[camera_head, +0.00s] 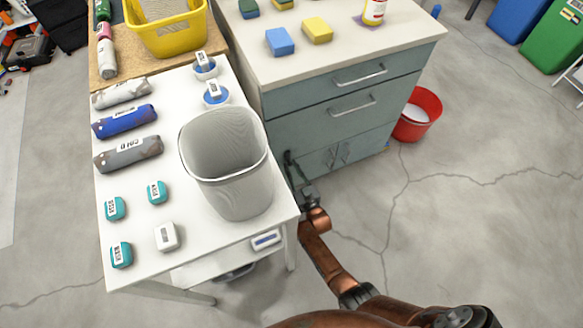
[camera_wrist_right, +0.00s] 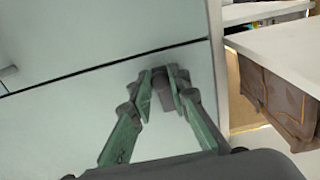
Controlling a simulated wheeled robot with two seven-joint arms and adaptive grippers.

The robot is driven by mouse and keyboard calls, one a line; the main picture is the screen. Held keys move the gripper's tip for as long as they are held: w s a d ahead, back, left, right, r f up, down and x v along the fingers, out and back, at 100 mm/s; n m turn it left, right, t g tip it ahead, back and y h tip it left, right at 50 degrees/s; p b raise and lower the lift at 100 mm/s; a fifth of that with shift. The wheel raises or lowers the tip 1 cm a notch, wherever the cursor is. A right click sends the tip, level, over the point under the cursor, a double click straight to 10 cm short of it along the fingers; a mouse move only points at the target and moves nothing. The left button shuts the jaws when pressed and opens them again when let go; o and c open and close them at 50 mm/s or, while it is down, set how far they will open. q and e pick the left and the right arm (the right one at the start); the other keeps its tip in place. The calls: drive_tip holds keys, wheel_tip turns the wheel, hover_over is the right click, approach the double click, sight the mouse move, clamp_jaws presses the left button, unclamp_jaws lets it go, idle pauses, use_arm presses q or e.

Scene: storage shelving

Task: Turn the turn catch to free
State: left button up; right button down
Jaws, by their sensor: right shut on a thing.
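The turn catch (camera_wrist_right: 164,97) is a small dark grey piece on the pale green cabinet front, just below a dark seam between panels. My right gripper (camera_wrist_right: 162,82) has its two green fingers shut on it, one on each side. The fingers hide part of the catch, so I cannot tell its exact turn. In the head view my right gripper (camera_head: 289,158) is against the lower left front of the grey-green cabinet (camera_head: 300,115); the catch is hidden there. My left gripper is not in view.
A white table (camera_head: 140,260) with a grey bin (camera_head: 244,200), bottles and small labelled items stands close to the left of my right arm. The cabinet has drawer handles (camera_head: 352,105) above. A red bucket (camera_head: 428,101) stands at its right.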

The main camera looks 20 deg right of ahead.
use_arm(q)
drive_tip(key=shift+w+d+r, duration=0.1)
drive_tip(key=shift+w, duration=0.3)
use_arm(e)
drive_tip(key=shift+a+f, duration=0.1)
drive_tip(key=c, duration=1.8)
unclamp_jaws()
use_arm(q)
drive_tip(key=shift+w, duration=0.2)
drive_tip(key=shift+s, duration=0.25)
use_arm(e)
drive_tip(key=s, duration=1.2)
drive_tip(key=shift+d, duration=0.25)
